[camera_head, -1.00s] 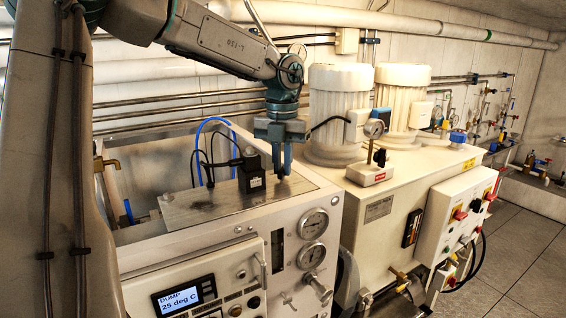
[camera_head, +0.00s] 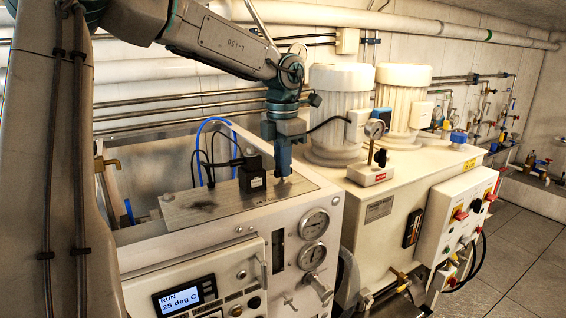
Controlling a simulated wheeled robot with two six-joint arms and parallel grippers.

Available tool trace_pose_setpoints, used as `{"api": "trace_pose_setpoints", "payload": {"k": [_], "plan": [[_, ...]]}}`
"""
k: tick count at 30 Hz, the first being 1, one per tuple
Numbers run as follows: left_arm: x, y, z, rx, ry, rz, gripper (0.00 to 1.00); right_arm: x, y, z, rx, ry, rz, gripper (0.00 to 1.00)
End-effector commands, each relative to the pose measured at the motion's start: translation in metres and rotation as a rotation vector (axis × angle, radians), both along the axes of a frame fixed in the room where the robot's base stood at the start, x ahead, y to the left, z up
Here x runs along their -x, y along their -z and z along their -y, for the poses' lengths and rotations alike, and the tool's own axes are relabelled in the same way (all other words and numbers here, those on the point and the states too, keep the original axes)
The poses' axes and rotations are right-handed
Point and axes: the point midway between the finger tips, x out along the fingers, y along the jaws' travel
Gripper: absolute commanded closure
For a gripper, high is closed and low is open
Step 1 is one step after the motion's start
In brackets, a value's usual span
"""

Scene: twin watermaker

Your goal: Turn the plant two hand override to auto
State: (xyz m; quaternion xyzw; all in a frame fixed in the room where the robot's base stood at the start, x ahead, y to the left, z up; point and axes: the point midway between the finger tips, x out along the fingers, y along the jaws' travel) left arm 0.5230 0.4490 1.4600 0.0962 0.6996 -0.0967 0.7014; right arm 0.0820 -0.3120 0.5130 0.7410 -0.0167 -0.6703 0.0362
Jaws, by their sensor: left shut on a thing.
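My left gripper (camera_head: 284,172) points straight down at the metal top plate (camera_head: 205,206) of the front unit, right of a black solenoid block (camera_head: 251,176). Its fingers show almost edge-on, one in front of the other, and are shut on the small hand override (camera_head: 286,181) on the plate. The fingers hide most of the override, so its exact pointing is hard to tell. The display (camera_head: 184,298) on the front panel reads "RUN" and "25 deg C". My right gripper is not in view.
Black cables and a blue hose (camera_head: 203,135) rise beside the solenoid block. Two gauges (camera_head: 314,223) sit on the front panel.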

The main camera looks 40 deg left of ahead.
Motion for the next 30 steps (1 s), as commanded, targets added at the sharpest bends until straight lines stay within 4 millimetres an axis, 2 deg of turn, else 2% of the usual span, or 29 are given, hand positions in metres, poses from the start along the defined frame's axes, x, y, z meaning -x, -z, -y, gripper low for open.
{"api": "trace_pose_setpoints", "payload": {"k": [16,17,20,30], "plan": [[0.0003,0.0010,0.0002,0.001,0.025,-0.001,1.00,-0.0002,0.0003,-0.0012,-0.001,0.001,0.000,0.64],[0.0003,0.0010,0.0002,0.001,0.025,-0.001,0.85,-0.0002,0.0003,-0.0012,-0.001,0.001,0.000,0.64],[0.0002,0.0009,0.0001,0.001,0.025,-0.001,0.67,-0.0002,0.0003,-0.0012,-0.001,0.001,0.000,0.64],[0.0014,-0.0036,-0.0005,0.000,0.023,0.001,0.67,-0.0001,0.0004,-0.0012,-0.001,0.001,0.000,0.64]]}}
